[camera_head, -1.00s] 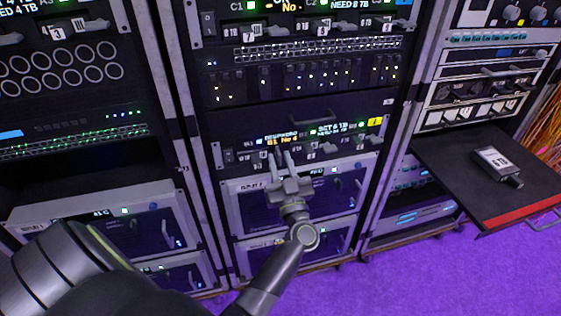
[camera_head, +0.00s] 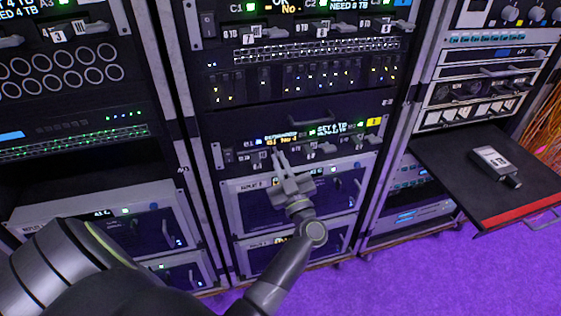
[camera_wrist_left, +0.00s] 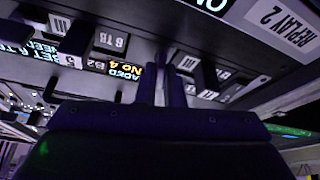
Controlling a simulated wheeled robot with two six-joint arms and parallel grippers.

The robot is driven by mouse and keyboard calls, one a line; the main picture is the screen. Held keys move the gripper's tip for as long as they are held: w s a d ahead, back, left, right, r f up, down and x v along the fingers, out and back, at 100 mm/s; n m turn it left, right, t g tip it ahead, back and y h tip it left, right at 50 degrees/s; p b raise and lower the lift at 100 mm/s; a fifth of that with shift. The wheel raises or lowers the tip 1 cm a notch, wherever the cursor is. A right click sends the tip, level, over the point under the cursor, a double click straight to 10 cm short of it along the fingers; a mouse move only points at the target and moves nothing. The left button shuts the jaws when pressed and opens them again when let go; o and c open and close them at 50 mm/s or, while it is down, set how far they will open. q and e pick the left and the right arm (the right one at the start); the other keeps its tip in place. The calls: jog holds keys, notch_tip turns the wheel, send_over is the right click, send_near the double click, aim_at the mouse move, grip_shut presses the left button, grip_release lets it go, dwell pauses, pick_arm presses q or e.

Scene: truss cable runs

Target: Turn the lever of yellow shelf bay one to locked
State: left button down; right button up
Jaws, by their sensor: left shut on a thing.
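The yellow shelf is the low unit in the middle rack, with a yellow tag (camera_head: 375,122) at its right end and small lit displays (camera_head: 282,139) above its bays. My left gripper (camera_head: 280,157) reaches it from below, at the left bays under the left display. Its jaws are shut on a small lever, which the fingers mostly hide. In the left wrist view the fingers (camera_wrist_left: 161,84) stand close together against the shelf front, which appears upside down. I cannot read the lever's exact angle. My right gripper is not in view.
A black pull-out shelf (camera_head: 450,165) with a red front edge juts out at the right and carries a grey 6 TB drive (camera_head: 495,165). Replay units (camera_head: 245,205) sit just below the yellow shelf. Purple floor (camera_head: 400,280) is clear in front.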

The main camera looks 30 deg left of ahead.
pick_arm(q)
jog(key=n+g, duration=0.2)
jog(key=n, duration=0.2)
jog(key=shift+y, duration=0.3)
jog(key=n+g, duration=0.1)
jog(key=n, duration=0.2)
jog(key=n+g, duration=0.1)
jog(key=n, duration=0.2)
jog(key=shift+g, duration=0.4)
jog(key=n+g, duration=0.1)
jog(key=n, duration=0.3)
jog(key=shift+r+h+p, duration=0.1)
jog(key=shift+h+p, duration=0.2)
jog(key=shift+h, duration=0.1)
jog(key=shift+w+n+g+h, duration=0.1)
jog(key=shift+n+g+h, duration=0.35)
jog(key=shift+n, duration=1.35)
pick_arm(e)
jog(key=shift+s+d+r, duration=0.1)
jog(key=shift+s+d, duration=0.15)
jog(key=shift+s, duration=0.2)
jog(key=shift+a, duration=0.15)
